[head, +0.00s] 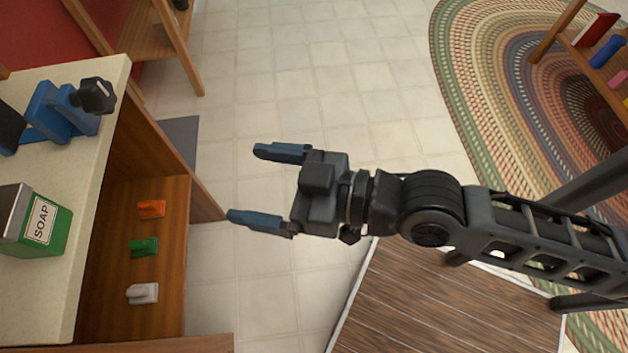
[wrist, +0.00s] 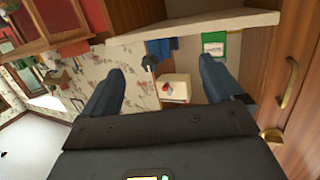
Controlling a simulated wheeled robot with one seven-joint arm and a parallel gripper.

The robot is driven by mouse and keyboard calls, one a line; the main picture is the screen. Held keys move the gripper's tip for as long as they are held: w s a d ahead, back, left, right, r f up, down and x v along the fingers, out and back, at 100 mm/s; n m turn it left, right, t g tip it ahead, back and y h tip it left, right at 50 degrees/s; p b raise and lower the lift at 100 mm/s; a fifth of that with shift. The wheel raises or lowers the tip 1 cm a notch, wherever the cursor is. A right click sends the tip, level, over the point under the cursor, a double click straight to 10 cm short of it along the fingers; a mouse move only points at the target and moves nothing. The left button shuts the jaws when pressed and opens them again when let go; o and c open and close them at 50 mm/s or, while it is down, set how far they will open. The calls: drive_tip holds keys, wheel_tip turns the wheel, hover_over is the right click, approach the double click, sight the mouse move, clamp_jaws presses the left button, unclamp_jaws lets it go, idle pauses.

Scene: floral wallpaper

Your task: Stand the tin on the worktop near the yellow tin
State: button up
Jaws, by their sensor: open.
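A green tin (head: 40,228) with a white SOAP label and a grey end stands on the pale worktop (head: 85,205) at the left of the head view. It also shows near the top of the wrist view as a green tin (wrist: 214,44). I cannot make out a yellow tin in either view. My gripper (head: 248,183) is open and empty over the tiled floor, to the right of the worktop and apart from the tin. In the wrist view its two blue fingers (wrist: 160,72) are spread with nothing gripped between them.
A blue object (head: 52,112) with a black knob stands behind the tin on the worktop. Orange (head: 151,209), green (head: 143,247) and white (head: 142,293) pieces sit in the wooden unit below. A wooden-topped piece (head: 440,305) stands beneath my arm. Tiled floor (head: 300,70) is open beyond my gripper.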

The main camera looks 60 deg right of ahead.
drive_tip(key=s+d+m+h, duration=0.2)
drive_tip(key=s+d+h, duration=0.1)
drive_tip(key=s, duration=1.2)
drive_tip(key=shift+d+r+g+h, duration=0.2)
drive_tip(key=shift+d+g+h, duration=0.15)
drive_tip(key=shift+d, duration=0.25)
drive_tip(key=shift+s+r, duration=0.15)
drive_tip(key=shift+s, duration=0.35)
